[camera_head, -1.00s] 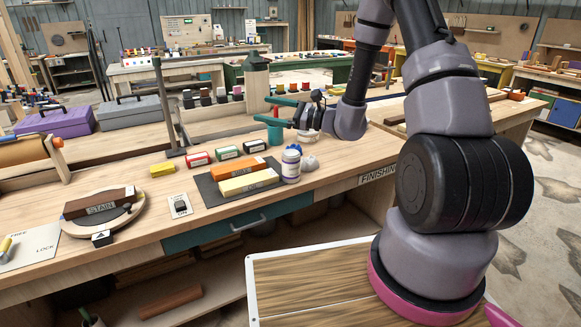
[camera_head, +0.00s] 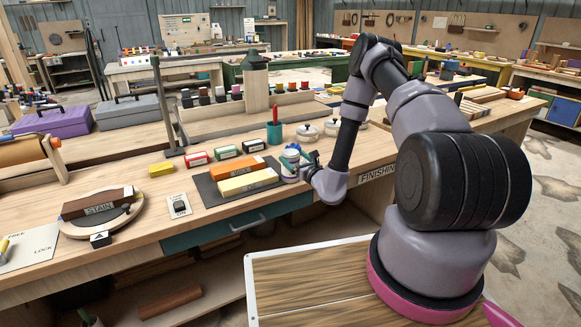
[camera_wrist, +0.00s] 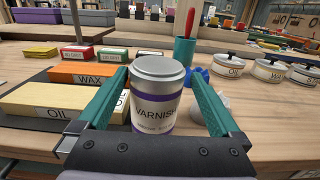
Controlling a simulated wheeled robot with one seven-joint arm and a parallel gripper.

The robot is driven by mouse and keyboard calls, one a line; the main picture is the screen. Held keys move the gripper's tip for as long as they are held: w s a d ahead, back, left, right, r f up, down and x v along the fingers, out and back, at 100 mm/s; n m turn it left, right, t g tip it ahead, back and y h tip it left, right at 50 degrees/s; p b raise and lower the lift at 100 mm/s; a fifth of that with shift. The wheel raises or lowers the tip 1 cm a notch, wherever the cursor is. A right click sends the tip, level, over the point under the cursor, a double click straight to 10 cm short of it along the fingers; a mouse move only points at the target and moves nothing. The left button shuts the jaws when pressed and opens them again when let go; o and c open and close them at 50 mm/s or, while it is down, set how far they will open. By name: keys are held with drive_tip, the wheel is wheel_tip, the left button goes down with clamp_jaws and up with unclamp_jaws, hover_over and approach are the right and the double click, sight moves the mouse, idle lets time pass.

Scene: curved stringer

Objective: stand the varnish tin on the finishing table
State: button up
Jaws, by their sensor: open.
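The varnish tin (camera_wrist: 158,95) is white with a purple band and a grey lid, and its label reads VARNISH. It stands upright on the wooden finishing table (camera_head: 345,165), beside the wax and oil blocks; it also shows in the head view (camera_head: 289,165). My gripper (camera_wrist: 158,100) is open, with one green finger on each side of the tin. Gaps show between the fingers and the tin in the wrist view. The tin's lower edge is hidden behind the gripper's dark body.
An orange wax block (camera_wrist: 88,74) and a yellow oil block (camera_wrist: 58,100) lie left of the tin. A teal cup with a red-handled tool (camera_wrist: 184,50) stands behind it. Lidded pots (camera_wrist: 270,70) stand at the right. Bare tabletop shows at the front right.

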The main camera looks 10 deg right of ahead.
sight(286, 151)
drive_tip(key=x, duration=0.5)
drive_tip(key=shift+w+a+r, duration=0.1)
drive_tip(key=shift+w+a, duration=0.15)
clamp_jaws()
